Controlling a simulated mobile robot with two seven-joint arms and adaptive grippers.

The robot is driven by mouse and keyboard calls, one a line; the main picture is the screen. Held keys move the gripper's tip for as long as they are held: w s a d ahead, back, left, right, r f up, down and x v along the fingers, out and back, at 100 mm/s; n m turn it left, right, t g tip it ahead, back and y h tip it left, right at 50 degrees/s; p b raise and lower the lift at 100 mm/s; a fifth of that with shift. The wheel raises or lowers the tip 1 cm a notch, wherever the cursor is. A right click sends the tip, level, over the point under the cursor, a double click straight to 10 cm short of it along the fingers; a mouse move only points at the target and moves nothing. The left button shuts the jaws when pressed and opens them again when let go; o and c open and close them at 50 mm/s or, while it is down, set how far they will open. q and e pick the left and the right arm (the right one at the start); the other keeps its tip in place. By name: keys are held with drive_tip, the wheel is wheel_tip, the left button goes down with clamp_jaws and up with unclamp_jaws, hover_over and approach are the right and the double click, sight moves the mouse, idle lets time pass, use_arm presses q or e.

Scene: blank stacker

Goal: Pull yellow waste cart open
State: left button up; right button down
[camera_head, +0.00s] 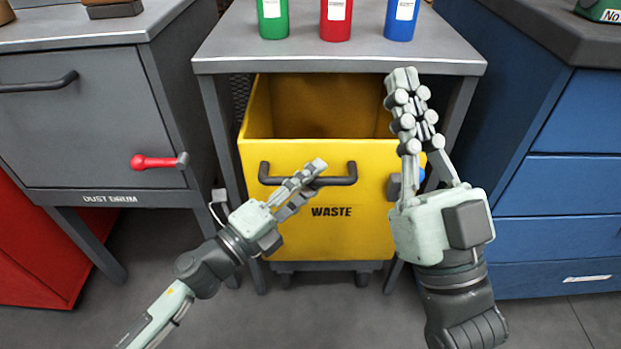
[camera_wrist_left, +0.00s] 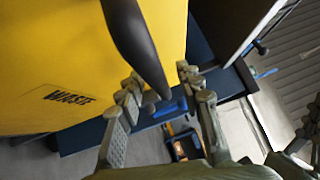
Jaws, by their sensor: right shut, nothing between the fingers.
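The yellow waste cart (camera_head: 290,225), labelled WASTE, stands under the grey table with its open top partly showing in front of the table edge. Its dark bar handle (camera_head: 340,181) is on the front face; it also shows in the left wrist view (camera_wrist_left: 135,40). My left gripper (camera_head: 317,168) is at the middle of the handle. In the left wrist view its fingers (camera_wrist_left: 160,85) are apart, with the handle reaching between them; firm contact cannot be told. My right gripper (camera_head: 403,80) is shut and empty, pointing up before the cart's right side and hiding part of it.
Green (camera_head: 272,18), red (camera_head: 336,18) and blue (camera_head: 400,18) bottles stand on the grey table (camera_head: 240,45). A grey dust drum cabinet (camera_head: 80,125) with a red lever (camera_head: 155,162) is left; blue drawers (camera_head: 570,185) are right. Floor before the cart is clear apart from my arms.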

use_arm(q)
clamp_jaws()
idle(0.4)
